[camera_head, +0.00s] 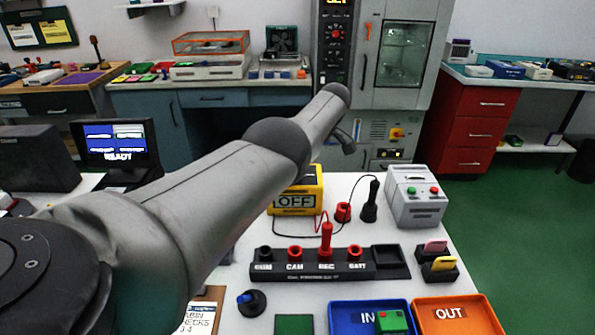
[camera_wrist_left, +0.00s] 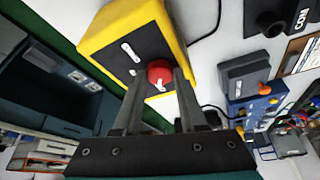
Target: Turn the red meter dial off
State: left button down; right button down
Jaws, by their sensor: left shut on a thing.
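The yellow meter (camera_head: 318,190) stands on the white table, partly hidden behind my left arm. Its display (camera_head: 295,201) reads OFF. The red dial (camera_wrist_left: 159,70), with a white pointer mark, sits on the meter's dark face in the left wrist view. My left gripper (camera_wrist_left: 160,80) is shut on the dial, one finger on each side. In the head view my arm hides the dial, and I cannot make out the fingertips. My right gripper is in neither view.
A black socket strip (camera_head: 382,272) holds a red probe (camera_head: 326,240) upright in front of the meter. A black probe (camera_head: 370,200) stands to the right. Thin leads cross the table.

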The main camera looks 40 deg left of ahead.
pick_arm(q)
jog(key=shift+c, duration=2.3)
grip_release()
jog(key=p+v, duration=0.2)
jog(key=v, duration=0.3)
jog(key=shift+p, duration=0.3)
jog(key=p+v, duration=0.1)
jog(key=v, duration=0.9)
